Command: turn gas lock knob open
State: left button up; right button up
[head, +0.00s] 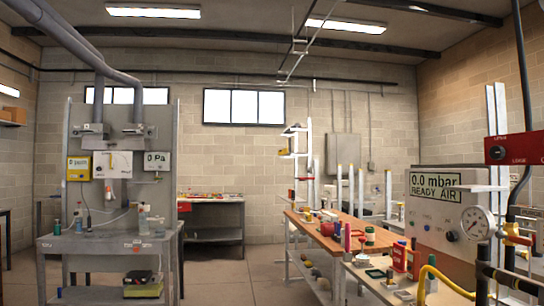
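A red box (514,148) is on the right, near the right edge of the head view. It carries a round dark knob (497,153) on its front and small white lettering too small to read surely. This may be the gas lock knob; its turned position cannot be made out. A yellow pipe (443,277) and a small red-handled brass fitting (515,236) show lower at the right. Neither of my grippers is in view, and nothing is seen touching the knob.
A grey panel (420,237) with a "0.0 mbar READY AIR" display and round gauge (476,223) stands below the red box. A cluttered wooden bench (325,240) is beside it. A grey test station (100,244) stands left. Floor (235,275) between is clear.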

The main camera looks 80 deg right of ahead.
aim_at(495, 152)
jog(key=z, duration=4.05)
jog(key=k, duration=0.55)
jog(key=u, duration=0.75)
jog(key=i, duration=1.25)
jog(key=u, duration=0.2)
